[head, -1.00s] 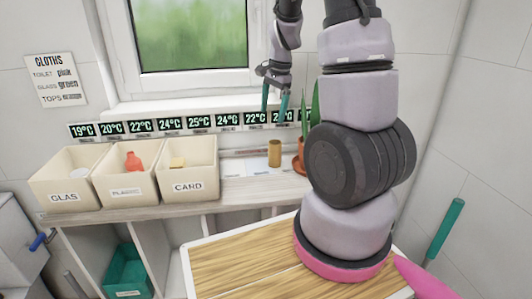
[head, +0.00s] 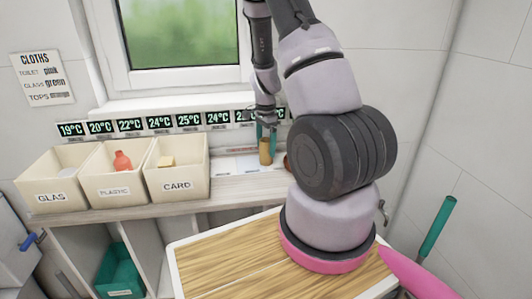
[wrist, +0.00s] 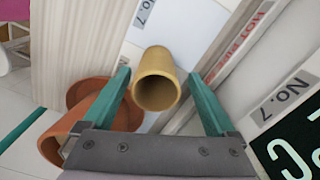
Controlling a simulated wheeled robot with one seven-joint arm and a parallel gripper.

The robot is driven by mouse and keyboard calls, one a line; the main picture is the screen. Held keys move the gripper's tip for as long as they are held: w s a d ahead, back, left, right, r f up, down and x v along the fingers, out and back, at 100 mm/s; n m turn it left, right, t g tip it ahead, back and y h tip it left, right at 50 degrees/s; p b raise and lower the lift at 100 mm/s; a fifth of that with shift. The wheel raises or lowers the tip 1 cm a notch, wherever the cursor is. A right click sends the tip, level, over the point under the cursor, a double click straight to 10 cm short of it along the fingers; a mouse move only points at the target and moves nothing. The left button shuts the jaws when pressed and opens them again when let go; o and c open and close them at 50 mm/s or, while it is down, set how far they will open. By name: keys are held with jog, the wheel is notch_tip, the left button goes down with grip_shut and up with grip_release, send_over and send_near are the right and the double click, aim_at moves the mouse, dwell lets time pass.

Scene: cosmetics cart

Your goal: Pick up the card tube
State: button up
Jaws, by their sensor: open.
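The card tube (head: 265,156) is a tan hollow cylinder standing upright on the shelf, right of the bin labelled CARD. In the wrist view the tube (wrist: 157,88) shows its open end, centred between the teal fingers. My gripper (head: 266,134) is over the tube with its fingers pointing down. The wrist view shows my gripper (wrist: 159,77) open, one finger on each side of the tube, with a gap on both sides. How far down the fingers reach along the tube is hard to tell.
A terracotta pot (wrist: 58,143) stands close beside one finger. Three cream bins, GLAS (head: 47,185), PLASTIC (head: 113,186) and CARD (head: 177,179), stand to the left on the shelf. A row of temperature displays (head: 160,122) runs along the wall behind.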

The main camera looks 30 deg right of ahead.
aim_at(267, 155)
jog(key=f, duration=0.4)
jog(key=shift+s+f, duration=0.15)
jog(key=shift+s, duration=0.05)
jog(key=c, duration=1.4)
